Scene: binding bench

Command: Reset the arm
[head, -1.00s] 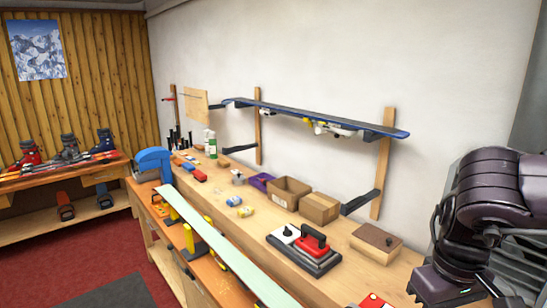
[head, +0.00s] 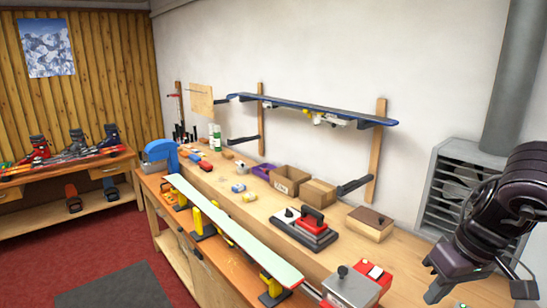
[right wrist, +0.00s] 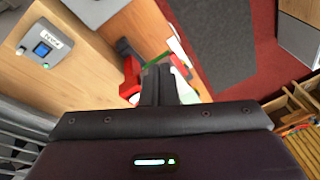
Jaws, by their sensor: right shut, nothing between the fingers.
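My right arm (head: 500,220) is dark and bent, at the right edge of the head view, in front of the grey vented unit. Its gripper is at the lower right there, and its fingertips are hard to make out. In the right wrist view my right gripper (right wrist: 157,72) has its dark fingers together and empty. Red and white items show beyond the fingertips. My left gripper is not in view.
The wooden bench (head: 405,248) carries a red-handled tool (head: 314,222), cardboard boxes (head: 290,180), a wooden box (head: 370,223) and a grey switch box (head: 350,287). A long pale ski (head: 232,230) rests on supports along its front.

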